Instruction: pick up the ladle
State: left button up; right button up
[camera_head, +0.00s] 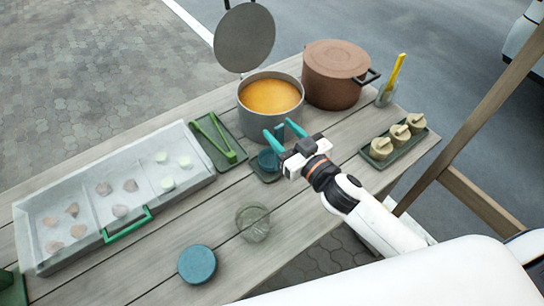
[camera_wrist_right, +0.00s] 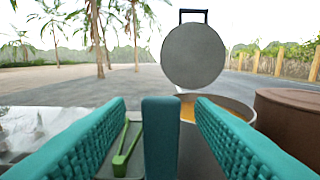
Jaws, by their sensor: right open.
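A dark teal piece, which looks like the upright handle of the ladle (camera_head: 279,131), stands between the fingertips of my right gripper (camera_head: 285,131). Below it a teal rounded part sits on a small dark tray, partly hidden by the gripper. In the right wrist view the handle (camera_wrist_right: 160,138) rises between the two teal ribbed fingers, with gaps on both sides. My right gripper is open around it, just in front of the grey pot. My left gripper is not in view.
The grey pot (camera_head: 250,117) holds orange soup, its round lid (camera_head: 244,38) raised behind. A brown pot (camera_head: 335,85) stands right of it. Green tongs (camera_head: 214,137) lie left. A clear case (camera_head: 60,200), glass bowl (camera_head: 253,222), teal disc (camera_head: 197,264) and tray of jars (camera_head: 400,155) surround.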

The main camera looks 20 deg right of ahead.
jog(key=x, duration=0.3)
jog(key=shift+w+a, duration=0.15)
jog(key=shift+w, duration=0.2)
jog(key=shift+s, duration=0.1)
grip_shut()
notch_tip(320, 180, up, 10)
jog(key=p, duration=0.2)
